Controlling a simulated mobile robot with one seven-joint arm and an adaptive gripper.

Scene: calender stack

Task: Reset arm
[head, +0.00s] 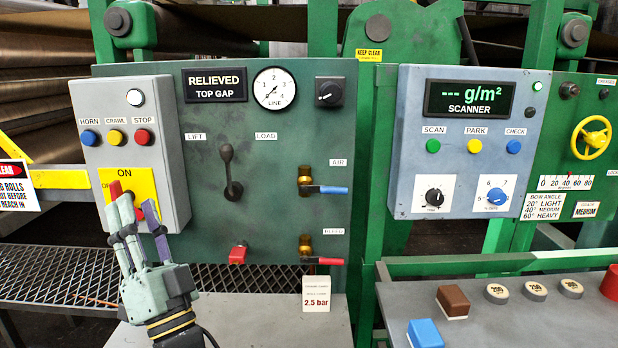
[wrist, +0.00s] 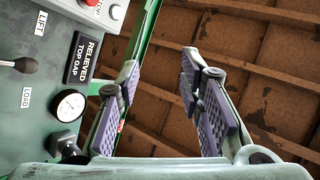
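My gripper (head: 137,212) is at the lower left of the head view, fingers pointing up. It overlaps the yellow ON/OFF switch plate (head: 142,178) in the picture and hides part of it and of its red handle; contact cannot be told. In the wrist view my gripper (wrist: 160,75) has its two purple-padded fingers apart, with nothing between them. The wrist view looks past the fingers at brown panelling, with the control panel's side at the left.
The green panel (head: 225,120) carries a black lever (head: 229,170), a line gauge (head: 274,88), a blue-handled air valve (head: 325,190) and a red-handled bleed valve (head: 325,261). A grey scanner box (head: 410,140) stands right. A bench (head: 480,320) with blocks is at lower right.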

